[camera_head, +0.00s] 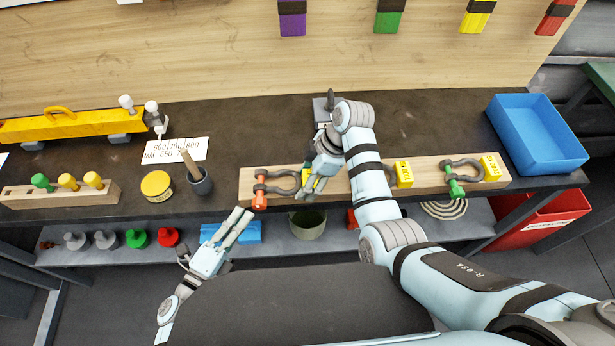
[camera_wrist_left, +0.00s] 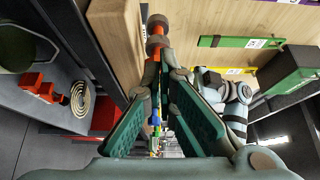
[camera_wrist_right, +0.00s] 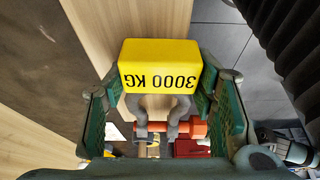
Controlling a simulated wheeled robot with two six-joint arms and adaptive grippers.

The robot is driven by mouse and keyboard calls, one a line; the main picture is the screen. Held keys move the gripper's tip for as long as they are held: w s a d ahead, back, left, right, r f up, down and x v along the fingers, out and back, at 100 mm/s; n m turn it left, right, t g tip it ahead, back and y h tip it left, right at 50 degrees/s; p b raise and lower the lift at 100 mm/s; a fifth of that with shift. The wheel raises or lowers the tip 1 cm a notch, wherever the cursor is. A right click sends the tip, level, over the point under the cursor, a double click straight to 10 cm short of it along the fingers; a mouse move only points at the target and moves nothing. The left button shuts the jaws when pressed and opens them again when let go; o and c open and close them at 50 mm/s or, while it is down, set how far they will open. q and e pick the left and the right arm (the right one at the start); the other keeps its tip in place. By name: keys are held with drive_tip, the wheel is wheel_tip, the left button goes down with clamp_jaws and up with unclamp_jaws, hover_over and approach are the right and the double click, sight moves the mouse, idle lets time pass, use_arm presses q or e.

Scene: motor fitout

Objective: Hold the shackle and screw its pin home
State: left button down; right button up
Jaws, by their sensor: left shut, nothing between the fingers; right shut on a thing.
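A grey bow shackle (camera_head: 284,192) with an orange pin (camera_head: 260,190) lies at the left end of the wooden board. My right gripper (camera_head: 318,172) is over its bow end, shut on the yellow block marked 3000 KG (camera_wrist_right: 160,66). The right wrist view shows the shackle legs and orange pin (camera_wrist_right: 192,129) beyond the block. My left gripper (camera_head: 241,216) is shut and empty, just in front of the board, its fingertips pointing toward the orange pin. In the left wrist view, the pin's end (camera_wrist_left: 157,22) is ahead of the fingertips, apparently apart from them.
The wooden board (camera_head: 430,174) also bears another yellow block (camera_head: 404,174) and a shackle with a green pin (camera_head: 454,185). A blue bin (camera_head: 540,135) stands at right. A yellow tin (camera_head: 156,186) and a dark cup (camera_head: 200,182) stand left of the board. A lower shelf holds several parts.

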sight(260, 203)
use_arm(q)
drive_tip(key=s, duration=0.4)
drive_tip(key=shift+s+a, duration=0.1)
drive_tip(key=shift+s, duration=0.1)
drive_tip(key=c, duration=2.1)
unclamp_jaws()
drive_tip(key=shift+w, duration=0.2)
drive_tip(key=o, duration=0.7)
drive_tip(key=w+m+g+h, duration=0.1)
drive_tip(key=m+h, duration=0.1)
drive_tip(key=w+f+m+g+h, duration=0.1)
drive_tip(key=m+g+h, duration=0.1)
drive_tip(key=shift+a, duration=0.15)
drive_tip(key=shift+o, duration=0.6)
drive_tip(key=w+a+m+g+h, duration=0.2)
drive_tip(key=a+m+g+h, duration=0.1)
drive_tip(key=a+g, duration=0.3)
drive_tip(key=shift+w+r+m, duration=0.3)
drive_tip(key=shift+r, duration=0.05)
drive_tip(key=shift+h, duration=0.3)
drive_tip(key=x, duration=1.1)
drive_tip(key=shift+d, duration=0.25)
drive_tip(key=shift+s, duration=0.1)
drive_tip(key=c, duration=1.1)
clamp_jaws()
